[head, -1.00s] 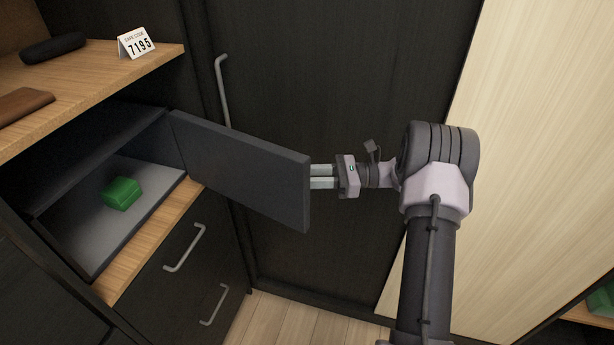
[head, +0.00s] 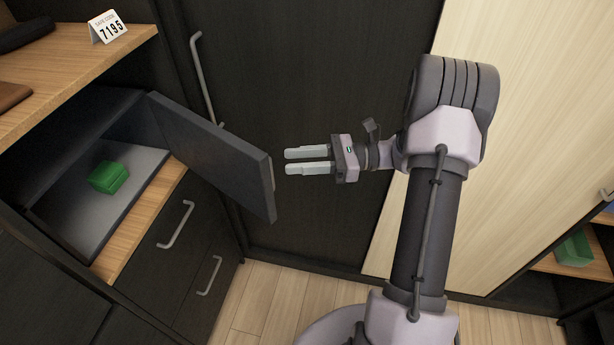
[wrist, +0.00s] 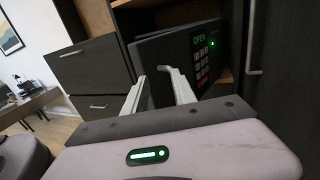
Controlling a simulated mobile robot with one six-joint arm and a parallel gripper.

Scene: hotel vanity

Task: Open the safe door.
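The safe door (head: 210,150) is dark grey and stands swung wide open to the right of the safe (head: 75,215). Its front shows in the wrist view (wrist: 170,60), with a keypad (wrist: 203,66) and a green "OPEN" display. A green box (head: 109,177) lies inside the safe. My gripper (head: 288,161) is to the right of the door's free edge, apart from it. Its two fingers are parted with nothing between them; they also show in the wrist view (wrist: 158,88).
A wooden shelf (head: 75,72) above the safe holds a card (head: 108,28) reading 7195. Drawers with handles (head: 175,225) are below. A tall dark cabinet with a long handle (head: 203,80) stands behind the door. Wooden floor (head: 270,310) is clear in front.

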